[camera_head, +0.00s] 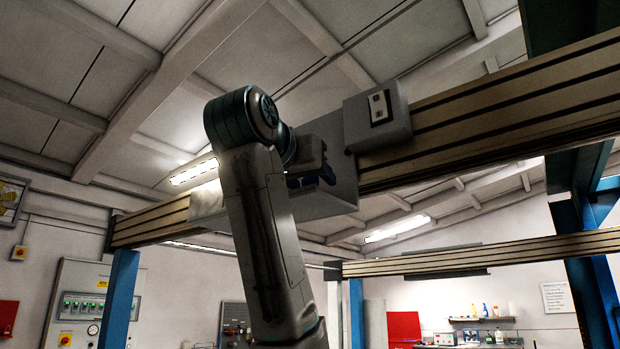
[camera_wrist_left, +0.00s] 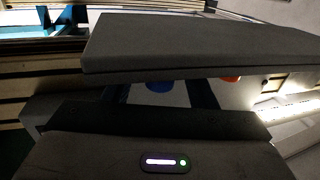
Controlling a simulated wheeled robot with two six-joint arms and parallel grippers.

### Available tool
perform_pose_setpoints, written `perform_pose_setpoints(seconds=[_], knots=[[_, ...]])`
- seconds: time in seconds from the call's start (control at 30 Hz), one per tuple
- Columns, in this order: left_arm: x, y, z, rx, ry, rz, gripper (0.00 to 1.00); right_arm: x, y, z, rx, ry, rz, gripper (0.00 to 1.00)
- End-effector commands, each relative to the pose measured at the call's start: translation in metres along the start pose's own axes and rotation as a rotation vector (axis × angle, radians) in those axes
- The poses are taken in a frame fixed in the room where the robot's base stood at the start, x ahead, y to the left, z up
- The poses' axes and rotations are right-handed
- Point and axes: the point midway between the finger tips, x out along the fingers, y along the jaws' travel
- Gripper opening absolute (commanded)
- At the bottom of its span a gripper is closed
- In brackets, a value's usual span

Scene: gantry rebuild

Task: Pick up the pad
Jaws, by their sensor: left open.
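My left gripper (camera_head: 312,181) is raised high at the gantry beam, in front of a grey plate (camera_head: 344,172). Its jaws are open; my arm hides part of it. In the left wrist view its dark fingers (camera_wrist_left: 160,94) reach away from the camera, with a flat dark grey slab (camera_wrist_left: 190,42) across the upper middle. The slab may be the pad, but I cannot tell for sure. I cannot tell whether the fingers touch it. No pad shows clearly in the head view. My right gripper is not in view.
A grey box (camera_head: 377,116) with a small switch panel sits on the long beam (camera_head: 500,105), right of my gripper. Blue posts (camera_head: 121,296) carry the beams. A lower beam (camera_head: 480,255) crosses behind at right. Room below the upper beam looks open.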

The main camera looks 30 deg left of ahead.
Motion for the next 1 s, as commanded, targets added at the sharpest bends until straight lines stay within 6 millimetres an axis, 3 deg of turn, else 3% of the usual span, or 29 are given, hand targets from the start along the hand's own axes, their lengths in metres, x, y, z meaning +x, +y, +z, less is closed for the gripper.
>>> perform_pose_setpoints(seconds=[0.3, 0.57, 1.0], knots=[[0.0046, -0.0003, 0.0005, 0.0, 0.002, 0.0, 0.52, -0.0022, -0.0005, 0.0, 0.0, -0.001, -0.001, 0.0], [0.0045, -0.0002, 0.0004, 0.0, 0.002, 0.0, 0.02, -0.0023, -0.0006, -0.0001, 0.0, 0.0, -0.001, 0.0], [0.0044, -0.0001, -0.0047, -0.001, 0.002, 0.0, 0.02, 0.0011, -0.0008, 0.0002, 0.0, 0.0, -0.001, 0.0]])
